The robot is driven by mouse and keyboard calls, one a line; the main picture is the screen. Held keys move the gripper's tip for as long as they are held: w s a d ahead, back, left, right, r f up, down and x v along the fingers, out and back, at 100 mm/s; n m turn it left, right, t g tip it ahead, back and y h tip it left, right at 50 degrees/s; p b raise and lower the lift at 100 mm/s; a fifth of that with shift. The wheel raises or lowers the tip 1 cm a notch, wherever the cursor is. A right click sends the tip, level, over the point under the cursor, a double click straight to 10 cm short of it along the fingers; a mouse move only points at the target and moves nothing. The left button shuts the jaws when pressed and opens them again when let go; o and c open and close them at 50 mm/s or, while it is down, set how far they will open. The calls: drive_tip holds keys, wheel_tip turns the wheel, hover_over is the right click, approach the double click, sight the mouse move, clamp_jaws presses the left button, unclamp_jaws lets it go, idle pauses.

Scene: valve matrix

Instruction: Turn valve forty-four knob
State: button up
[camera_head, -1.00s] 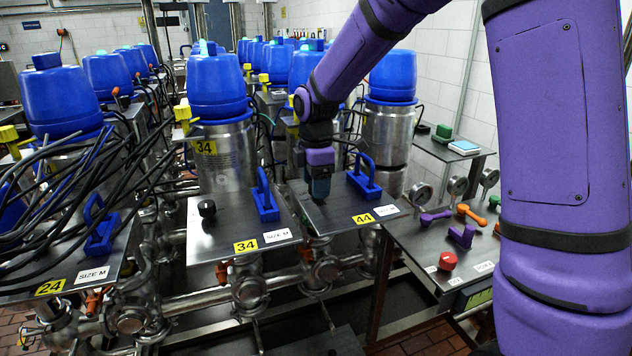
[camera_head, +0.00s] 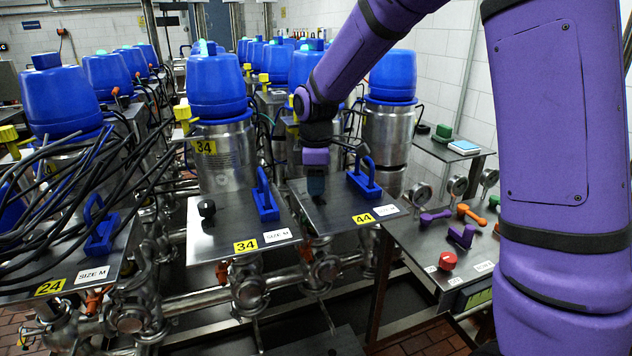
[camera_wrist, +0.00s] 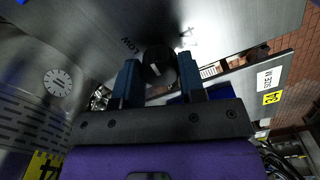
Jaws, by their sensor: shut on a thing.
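The panel marked 44 (camera_head: 338,215) is a grey metal plate with a blue handle (camera_head: 364,180). My gripper (camera_head: 317,192) points down at the left part of this plate. In the wrist view, a round black knob (camera_wrist: 158,70) with a white mark sits between the two dark blue fingers of my gripper (camera_wrist: 159,64), which are shut on it. The word LOW is printed on the plate beside the knob. In the head view the knob is mostly hidden behind my gripper.
The panel marked 34 (camera_head: 232,226) stands just left, with its own black knob (camera_head: 207,209) and blue handle (camera_head: 265,200). A side table (camera_head: 425,255) at the right holds a red knob (camera_head: 447,260) and coloured handles. Blue-topped steel vessels (camera_head: 217,85) stand behind.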

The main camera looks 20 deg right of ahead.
drive_tip(key=m, duration=0.4)
drive_tip(key=shift+m, duration=0.3)
drive_tip(key=m, duration=0.3)
drive_tip(key=shift+m, duration=0.4)
drive_tip(key=m, duration=0.4)
drive_tip(key=shift+m, duration=1.8)
drive_tip(key=o, duration=0.9)
wheel_tip(320, 180, up, 11)
drive_tip(key=shift+f, duration=0.1)
